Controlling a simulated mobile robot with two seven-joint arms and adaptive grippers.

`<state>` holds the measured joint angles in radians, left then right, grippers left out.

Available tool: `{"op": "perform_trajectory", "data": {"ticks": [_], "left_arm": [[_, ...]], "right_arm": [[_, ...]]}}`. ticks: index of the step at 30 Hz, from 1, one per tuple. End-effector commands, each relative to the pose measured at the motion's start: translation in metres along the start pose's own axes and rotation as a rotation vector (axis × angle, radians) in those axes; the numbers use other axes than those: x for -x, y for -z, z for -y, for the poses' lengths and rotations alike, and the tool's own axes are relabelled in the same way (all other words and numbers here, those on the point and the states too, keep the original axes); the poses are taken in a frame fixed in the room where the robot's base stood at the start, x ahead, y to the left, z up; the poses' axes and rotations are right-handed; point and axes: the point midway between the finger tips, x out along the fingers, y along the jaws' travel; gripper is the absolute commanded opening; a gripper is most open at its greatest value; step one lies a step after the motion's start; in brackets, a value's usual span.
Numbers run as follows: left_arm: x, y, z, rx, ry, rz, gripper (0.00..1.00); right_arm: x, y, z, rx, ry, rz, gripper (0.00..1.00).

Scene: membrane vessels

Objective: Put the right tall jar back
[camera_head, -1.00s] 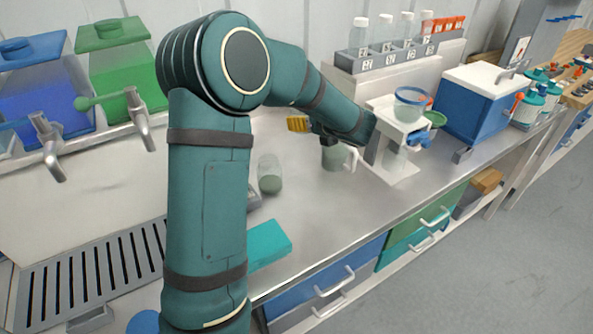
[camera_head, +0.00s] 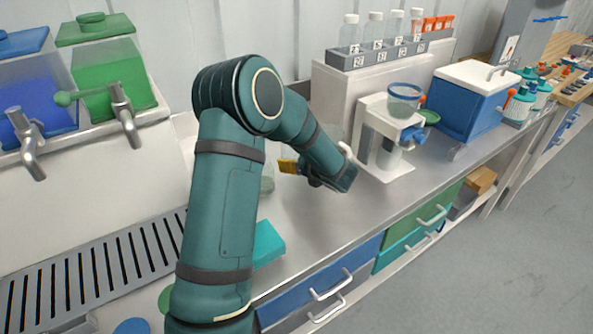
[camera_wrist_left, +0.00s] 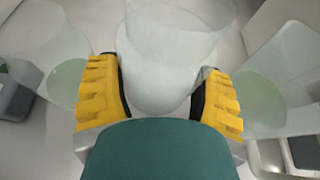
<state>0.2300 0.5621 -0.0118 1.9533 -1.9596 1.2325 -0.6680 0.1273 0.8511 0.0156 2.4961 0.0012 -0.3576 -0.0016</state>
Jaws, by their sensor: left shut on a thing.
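My left gripper (camera_head: 288,166) reaches over the counter, its yellow fingertip showing past the arm. In the left wrist view the gripper (camera_wrist_left: 160,95) is shut on a clear, whitish tall jar (camera_wrist_left: 165,55), with a yellow finger on each side. In the head view a greenish vessel (camera_head: 267,181) shows partly behind my arm. I cannot tell whether the held jar touches the counter. My right gripper is not in view.
A white stand with a blue-rimmed bowl (camera_head: 404,92) is right of the gripper. Behind are a rack of bottles (camera_head: 390,53) and a blue cooler (camera_head: 465,105). A teal block (camera_head: 267,242) lies near the front edge. The counter right of it is clear.

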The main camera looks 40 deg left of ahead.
Motion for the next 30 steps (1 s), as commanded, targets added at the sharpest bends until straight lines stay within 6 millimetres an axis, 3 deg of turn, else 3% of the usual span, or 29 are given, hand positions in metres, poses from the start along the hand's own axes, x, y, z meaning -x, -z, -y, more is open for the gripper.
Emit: {"op": "perform_trajectory", "data": {"ticks": [6,17,18,19,30], "left_arm": [[-0.013,0.031,0.000,-0.002,-0.001,-0.002,0.29],[-0.013,0.033,0.000,-0.001,0.001,-0.001,0.29],[-0.014,0.034,0.000,-0.002,0.001,-0.001,0.75],[-0.013,0.034,0.000,-0.001,0.001,-0.001,0.83],[-0.013,0.031,0.000,0.001,0.000,0.000,0.83]], "right_arm": [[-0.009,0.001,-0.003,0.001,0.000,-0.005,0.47],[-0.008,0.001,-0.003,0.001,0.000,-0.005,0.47],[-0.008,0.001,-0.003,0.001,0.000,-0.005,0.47],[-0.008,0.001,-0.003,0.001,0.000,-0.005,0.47],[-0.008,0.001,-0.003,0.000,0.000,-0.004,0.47]]}}
